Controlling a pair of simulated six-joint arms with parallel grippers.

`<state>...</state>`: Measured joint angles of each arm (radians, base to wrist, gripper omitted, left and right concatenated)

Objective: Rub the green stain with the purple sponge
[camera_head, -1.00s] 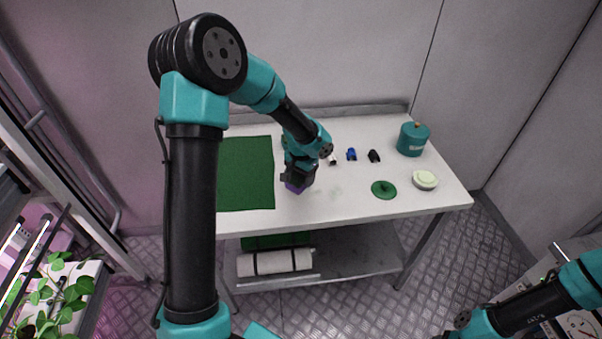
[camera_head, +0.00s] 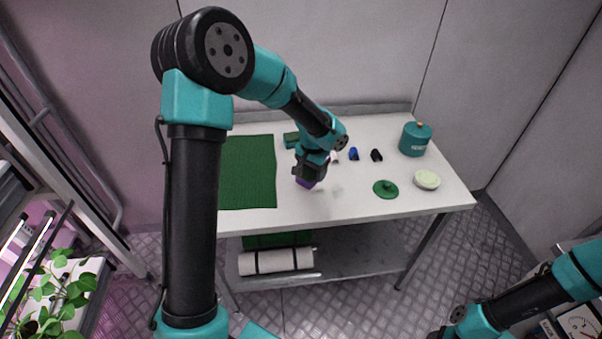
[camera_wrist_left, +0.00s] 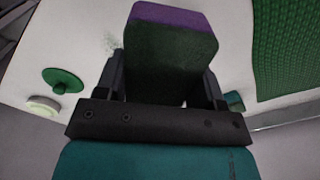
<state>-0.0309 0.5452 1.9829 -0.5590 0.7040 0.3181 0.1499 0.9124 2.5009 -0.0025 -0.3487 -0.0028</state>
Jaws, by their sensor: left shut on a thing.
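My left gripper (camera_head: 309,174) is low over the white table and shut on the purple sponge (camera_head: 304,184). In the left wrist view the sponge (camera_wrist_left: 170,20) sits between the fingers, with a purple end and a dark green body. I cannot tell whether the sponge touches the table. My right arm enters at the lower right; its fingers are out of frame.
A green mat (camera_head: 247,172) lies left of the sponge. A green lid (camera_head: 385,189), a pale round dish (camera_head: 427,180) and a teal canister (camera_head: 414,139) stand to the right. Small blue (camera_head: 353,154) and black (camera_head: 376,155) items lie behind. The front middle is clear.

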